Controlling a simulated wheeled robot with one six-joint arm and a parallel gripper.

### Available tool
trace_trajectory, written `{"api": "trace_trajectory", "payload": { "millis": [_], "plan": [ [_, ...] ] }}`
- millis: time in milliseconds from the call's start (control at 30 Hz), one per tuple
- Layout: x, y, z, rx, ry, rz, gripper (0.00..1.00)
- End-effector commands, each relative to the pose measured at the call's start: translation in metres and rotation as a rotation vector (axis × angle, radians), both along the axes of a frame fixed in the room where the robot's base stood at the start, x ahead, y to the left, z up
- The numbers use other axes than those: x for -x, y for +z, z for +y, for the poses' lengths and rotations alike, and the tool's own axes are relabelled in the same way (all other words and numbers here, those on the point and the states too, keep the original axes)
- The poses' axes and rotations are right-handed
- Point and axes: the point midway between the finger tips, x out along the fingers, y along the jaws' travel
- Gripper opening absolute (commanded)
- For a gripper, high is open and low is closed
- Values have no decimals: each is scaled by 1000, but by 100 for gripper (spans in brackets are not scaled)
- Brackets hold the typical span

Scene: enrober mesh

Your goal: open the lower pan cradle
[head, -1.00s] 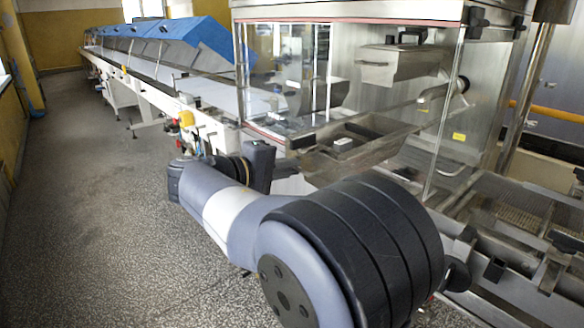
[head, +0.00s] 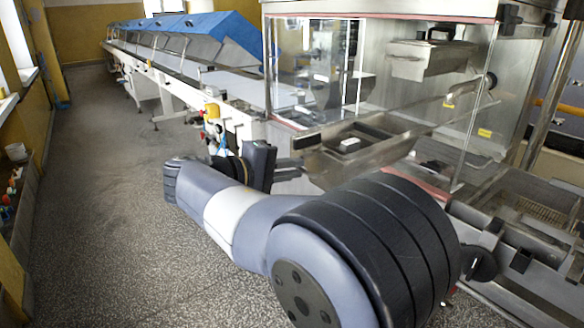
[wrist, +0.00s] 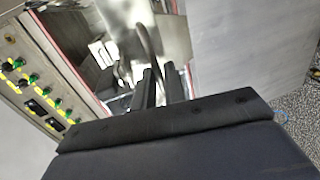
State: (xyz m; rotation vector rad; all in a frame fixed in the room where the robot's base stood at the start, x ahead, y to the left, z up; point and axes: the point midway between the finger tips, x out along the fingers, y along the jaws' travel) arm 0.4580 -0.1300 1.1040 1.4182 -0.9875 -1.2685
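In the head view a shallow steel pan (head: 350,150) with a small white block in it sits low at the front of the glass-walled machine. A steel trough (head: 432,60) hangs higher behind the glass. I cannot tell which part is the lower pan cradle. In the wrist view my gripper (wrist: 161,74) shows two black fingers with a gap between them. A curved grey bar (wrist: 150,42) lies just beyond the fingertips. I cannot tell whether it touches them. Nothing is seen held. In the head view my arm hides the lower front of the machine.
A panel with green buttons (wrist: 32,82) is at the left in the wrist view, and a plain grey panel (wrist: 240,45) at the right. In the head view a long conveyor with blue covers (head: 190,30) runs back. Speckled floor (head: 110,190) at the left is open.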

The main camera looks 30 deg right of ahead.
Motion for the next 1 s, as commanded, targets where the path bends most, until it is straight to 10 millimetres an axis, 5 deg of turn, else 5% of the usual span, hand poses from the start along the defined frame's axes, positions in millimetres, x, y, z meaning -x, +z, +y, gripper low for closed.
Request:
{"api": "trace_trajectory", "payload": {
  "millis": [233, 567, 1000],
  "plan": [
    [0, 0, 0, 1, 2, 0, 30],
    [0, 2, 6, 2, 5, -1, 30],
    [10, 18, 81, 2, 8, 0, 30]
  ]
}}
